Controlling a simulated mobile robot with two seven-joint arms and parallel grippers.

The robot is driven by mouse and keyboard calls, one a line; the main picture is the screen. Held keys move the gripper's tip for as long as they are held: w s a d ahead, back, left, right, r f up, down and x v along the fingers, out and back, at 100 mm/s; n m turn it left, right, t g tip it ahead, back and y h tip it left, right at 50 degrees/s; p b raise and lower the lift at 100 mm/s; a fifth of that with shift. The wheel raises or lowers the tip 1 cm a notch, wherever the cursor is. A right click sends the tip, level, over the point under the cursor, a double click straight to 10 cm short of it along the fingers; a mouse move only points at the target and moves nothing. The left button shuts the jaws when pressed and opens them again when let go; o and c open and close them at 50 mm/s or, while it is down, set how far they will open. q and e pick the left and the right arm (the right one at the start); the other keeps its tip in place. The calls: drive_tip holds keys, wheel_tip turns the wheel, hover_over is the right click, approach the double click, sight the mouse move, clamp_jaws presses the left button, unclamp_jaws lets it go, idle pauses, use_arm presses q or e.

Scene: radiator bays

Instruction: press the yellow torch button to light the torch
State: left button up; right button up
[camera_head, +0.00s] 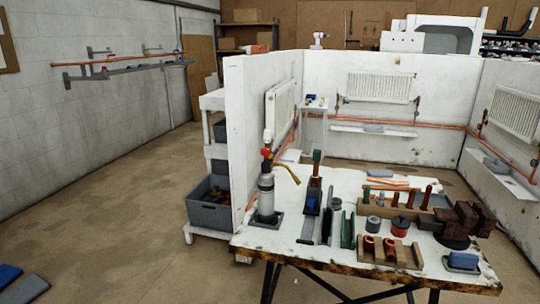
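The torch (266,196) stands upright at the left end of the white workbench (345,187). It has a grey cylinder, a head with a red part (266,153) and a pale top, and a brass-coloured tube (288,172) pointing right and down. Its foot rests in a dark holder (265,219). I cannot make out a yellow button or a flame at this size. Neither of my grippers shows in the head view.
Upright tools in holders (313,187) stand right of the torch. A wooden rack (390,251) with copper fittings, a dark vise (464,222) and a blue block (463,261) fill the right side. A white partition (247,140) rises behind the torch. Floor at left is mostly clear.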

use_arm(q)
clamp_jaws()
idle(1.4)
